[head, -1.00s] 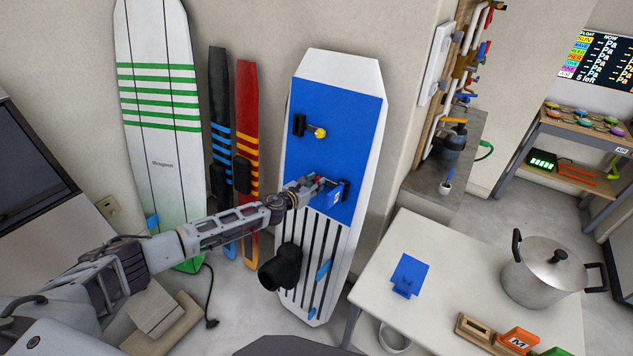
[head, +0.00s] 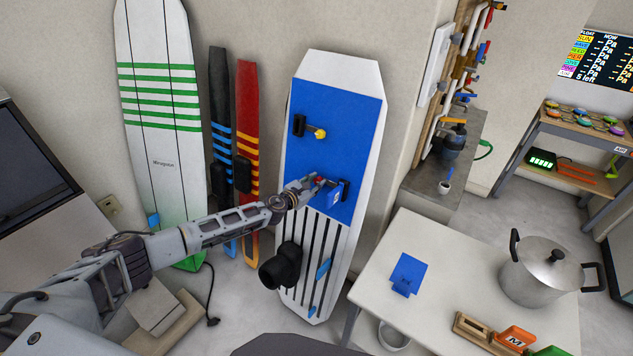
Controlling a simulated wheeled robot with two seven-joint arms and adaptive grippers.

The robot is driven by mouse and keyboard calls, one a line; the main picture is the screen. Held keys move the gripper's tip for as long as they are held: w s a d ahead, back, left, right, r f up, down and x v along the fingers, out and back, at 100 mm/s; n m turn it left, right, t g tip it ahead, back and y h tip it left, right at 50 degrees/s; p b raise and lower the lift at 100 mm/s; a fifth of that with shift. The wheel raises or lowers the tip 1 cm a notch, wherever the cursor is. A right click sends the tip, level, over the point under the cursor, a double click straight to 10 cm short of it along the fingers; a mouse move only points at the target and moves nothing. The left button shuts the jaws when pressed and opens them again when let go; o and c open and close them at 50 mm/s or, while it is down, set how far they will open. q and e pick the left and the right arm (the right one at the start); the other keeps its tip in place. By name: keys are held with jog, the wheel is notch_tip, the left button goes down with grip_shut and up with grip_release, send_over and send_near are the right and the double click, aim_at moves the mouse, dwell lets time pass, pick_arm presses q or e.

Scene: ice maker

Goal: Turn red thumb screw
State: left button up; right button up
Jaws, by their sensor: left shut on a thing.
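The red thumb screw (head: 321,181) shows only as a small red bit between the fingers of my left gripper (head: 317,184). The gripper is shut on it and hides most of it. The screw sits beside a blue bracket (head: 335,199) with a small white label. The bracket is on the blue upper panel (head: 340,115) of a white board that leans against the wall. My right gripper is not in view.
A black mount with a yellow knob (head: 320,133) sits higher on the board. A black cylinder (head: 281,268) sticks out lower down. Other boards (head: 160,90) lean at the left. A white table (head: 440,290) with a pot (head: 548,270) stands at the right.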

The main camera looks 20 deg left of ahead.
pick_arm(q)
jog(key=shift+m, duration=0.8)
jog(key=shift+p, duration=0.3)
jog(key=shift+m, duration=0.4)
jog(key=shift+p, duration=0.3)
jog(key=o, duration=0.7)
jog(key=shift+f+m, duration=0.1)
jog(key=shift+m, duration=0.2)
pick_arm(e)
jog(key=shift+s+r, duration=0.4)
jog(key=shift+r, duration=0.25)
pick_arm(q)
jog(key=shift+s, duration=0.15)
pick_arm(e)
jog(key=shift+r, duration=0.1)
